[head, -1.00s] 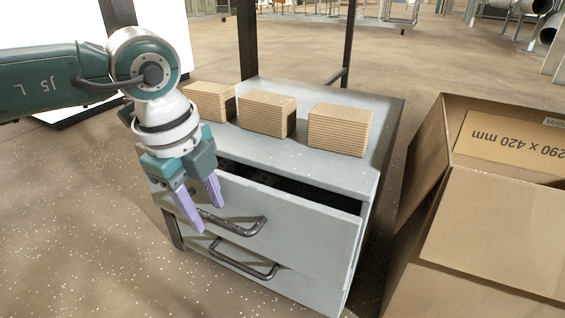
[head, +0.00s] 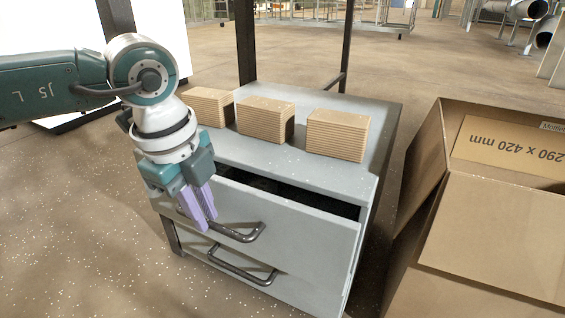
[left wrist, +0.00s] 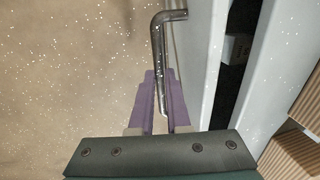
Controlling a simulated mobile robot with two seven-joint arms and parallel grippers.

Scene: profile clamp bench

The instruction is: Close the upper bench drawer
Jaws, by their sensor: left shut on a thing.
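The upper bench drawer (head: 300,228) stands partly open in the head view, with a dark gap between its front and the bench top (head: 230,147). Its bar handle (head: 248,233) runs across the front and also shows in the left wrist view (left wrist: 157,50). My left gripper (head: 204,218) points down at the left end of this handle. In the left wrist view its purple fingers (left wrist: 161,110) are shut on the handle's near end. The lower drawer (head: 290,288), with its own bar handle (head: 240,270), looks shut. My right gripper is not in view.
Three ribbed tan blocks (head: 337,135) stand in a row on the bench top. A large open cardboard box (head: 490,220) stands close on the right of the bench. Dark posts (head: 246,45) rise behind. The speckled floor in front and left is clear.

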